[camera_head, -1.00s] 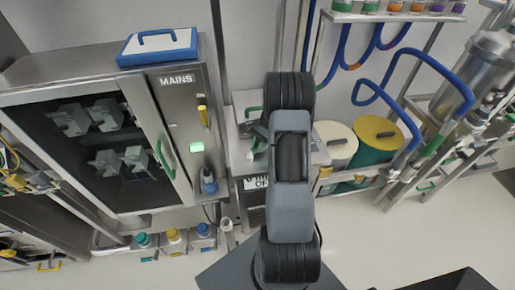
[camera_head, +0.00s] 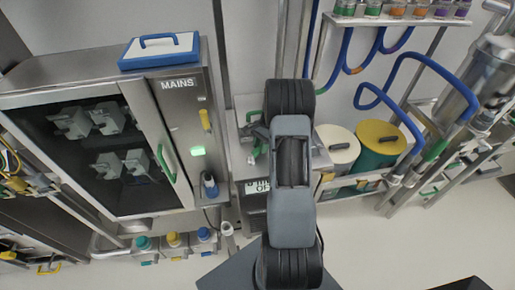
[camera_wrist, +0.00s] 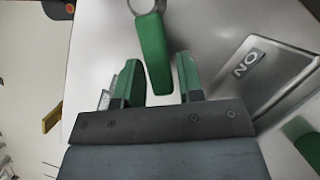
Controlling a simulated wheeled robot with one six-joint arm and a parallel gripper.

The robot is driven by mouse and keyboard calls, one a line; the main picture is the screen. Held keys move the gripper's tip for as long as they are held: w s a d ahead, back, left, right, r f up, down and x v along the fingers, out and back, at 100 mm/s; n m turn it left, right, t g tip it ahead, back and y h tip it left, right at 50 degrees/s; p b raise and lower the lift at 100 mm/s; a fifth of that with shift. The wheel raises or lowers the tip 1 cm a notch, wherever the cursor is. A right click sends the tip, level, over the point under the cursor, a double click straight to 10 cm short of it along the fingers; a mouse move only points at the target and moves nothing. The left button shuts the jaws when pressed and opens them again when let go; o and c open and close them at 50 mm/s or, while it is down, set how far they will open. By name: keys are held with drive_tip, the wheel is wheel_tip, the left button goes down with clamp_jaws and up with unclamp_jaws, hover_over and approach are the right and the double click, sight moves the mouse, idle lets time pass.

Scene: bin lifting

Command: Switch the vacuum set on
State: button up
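The vacuum set's box (camera_head: 247,107) stands in the middle of the head view, mostly hidden behind my arm. A sign (camera_head: 257,186) on its lower front is partly covered and its lettering cannot be fully read. In the wrist view a green lever handle (camera_wrist: 152,45) hangs from a round metal pivot at the top. My gripper (camera_wrist: 159,80) has two green-tipped fingers, which stand apart on either side of the lever's lower end. I cannot tell if either finger touches it. A metal plate with an upside-down ON label (camera_wrist: 249,63) lies to the right of the lever.
A MAINS cabinet (camera_head: 178,84) with a lit green lamp and a yellow switch stands at the left. A cream-lidded drum (camera_head: 337,143) and a yellow-lidded drum (camera_head: 381,138) stand close to the right of my arm. Blue hoses (camera_head: 399,62) hang above them.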

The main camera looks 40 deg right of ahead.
drive_tip(key=shift+o, duration=1.1)
drive_tip(key=shift+a+f, duration=0.1)
drive_tip(key=shift+a, duration=0.2)
drive_tip(key=b+v, duration=0.1)
drive_tip(key=v, duration=1.3)
